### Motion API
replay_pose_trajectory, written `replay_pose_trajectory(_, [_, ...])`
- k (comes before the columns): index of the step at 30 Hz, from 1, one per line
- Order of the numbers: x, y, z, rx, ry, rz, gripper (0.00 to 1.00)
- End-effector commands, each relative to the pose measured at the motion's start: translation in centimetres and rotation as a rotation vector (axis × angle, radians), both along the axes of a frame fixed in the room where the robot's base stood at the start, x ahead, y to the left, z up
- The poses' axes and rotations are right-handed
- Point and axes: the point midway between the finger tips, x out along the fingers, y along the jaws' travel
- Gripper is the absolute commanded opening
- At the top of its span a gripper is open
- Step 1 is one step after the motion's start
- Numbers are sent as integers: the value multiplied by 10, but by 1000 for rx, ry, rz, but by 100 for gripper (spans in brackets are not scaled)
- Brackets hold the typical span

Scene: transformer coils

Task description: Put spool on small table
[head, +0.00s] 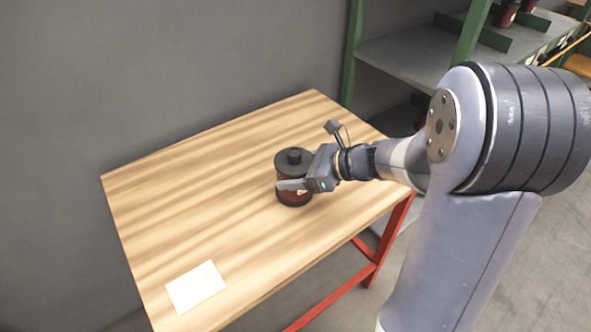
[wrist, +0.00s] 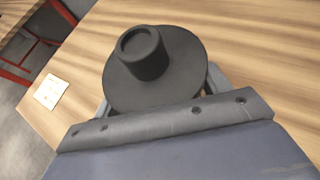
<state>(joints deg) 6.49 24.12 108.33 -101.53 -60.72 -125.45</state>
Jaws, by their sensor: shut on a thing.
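The spool (head: 294,162) has a black top flange with a round knob, a dark red coil body and a black lower flange. It is upright at the middle right of the small wooden table (head: 170,200). My gripper (head: 291,185) is shut around the spool's red body from the right side. The spool's base appears to be at the table surface, but I cannot tell whether it touches. In the wrist view the spool's top (wrist: 155,65) fills the middle, and the fingers are mostly hidden beneath its flange.
A white paper (head: 196,287) lies at the table's front left corner. The table has red legs (head: 390,235). A green-framed grey shelf (head: 420,55) with more spools stands behind at the right. A grey wall (head: 150,70) runs behind the table. Most of the tabletop is clear.

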Motion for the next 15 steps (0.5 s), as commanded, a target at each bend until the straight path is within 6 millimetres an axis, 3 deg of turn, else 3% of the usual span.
replay_pose_trajectory(5, [0, 0, -4, 1, -3, 0, 26])
replay_pose_trajectory(6, [0, 0, -3, 0, -1, 0, 74])
replay_pose_trajectory(13, [0, 0, -3, 0, 0, 0, 92])
replay_pose_trajectory(15, [0, 0, -3, 0, 0, 0, 93])
